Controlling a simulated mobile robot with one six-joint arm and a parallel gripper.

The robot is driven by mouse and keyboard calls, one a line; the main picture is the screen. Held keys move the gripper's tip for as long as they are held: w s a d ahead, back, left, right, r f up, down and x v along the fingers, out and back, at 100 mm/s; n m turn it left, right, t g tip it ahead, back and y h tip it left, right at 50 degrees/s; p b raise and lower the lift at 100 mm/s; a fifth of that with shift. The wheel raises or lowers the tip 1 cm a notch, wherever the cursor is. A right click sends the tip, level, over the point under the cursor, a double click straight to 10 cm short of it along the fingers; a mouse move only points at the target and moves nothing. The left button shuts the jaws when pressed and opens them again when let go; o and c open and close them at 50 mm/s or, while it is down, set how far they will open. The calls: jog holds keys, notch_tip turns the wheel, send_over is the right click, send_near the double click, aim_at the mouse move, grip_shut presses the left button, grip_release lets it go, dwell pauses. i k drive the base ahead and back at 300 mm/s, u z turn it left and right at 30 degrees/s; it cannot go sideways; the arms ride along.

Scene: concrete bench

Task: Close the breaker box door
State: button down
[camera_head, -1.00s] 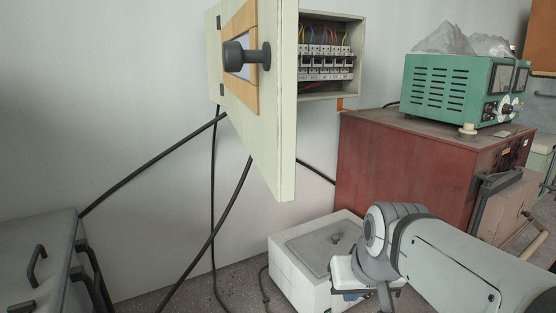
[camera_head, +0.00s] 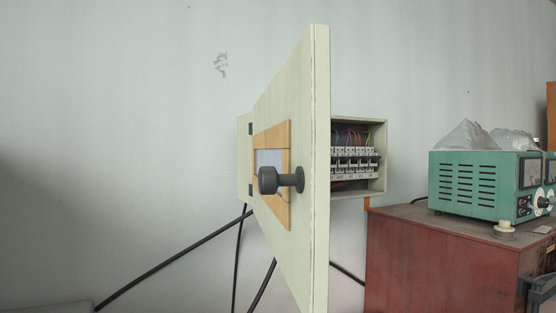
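The breaker box (camera_head: 357,196) is mounted on the wall, with a row of breakers (camera_head: 354,162) and coloured wires showing inside. Its cream door (camera_head: 292,100) is hinged at the left and stands wide open, jutting out from the wall toward me. The door's outer face carries a wooden frame (camera_head: 285,210) around a pale panel and a dark grey knob handle (camera_head: 283,180). The door hides the left part of the box's inside. My gripper is not in view now.
A green instrument (camera_head: 476,184) with clear plastic on top stands on a red cabinet (camera_head: 410,255) at the right. Black cables (camera_head: 175,263) run along the wall below the box. The space left of the door is clear.

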aim_at(291, 137)
jog(key=u, duration=0.75)
jog(key=k, duration=0.65)
jog(key=z, duration=0.25)
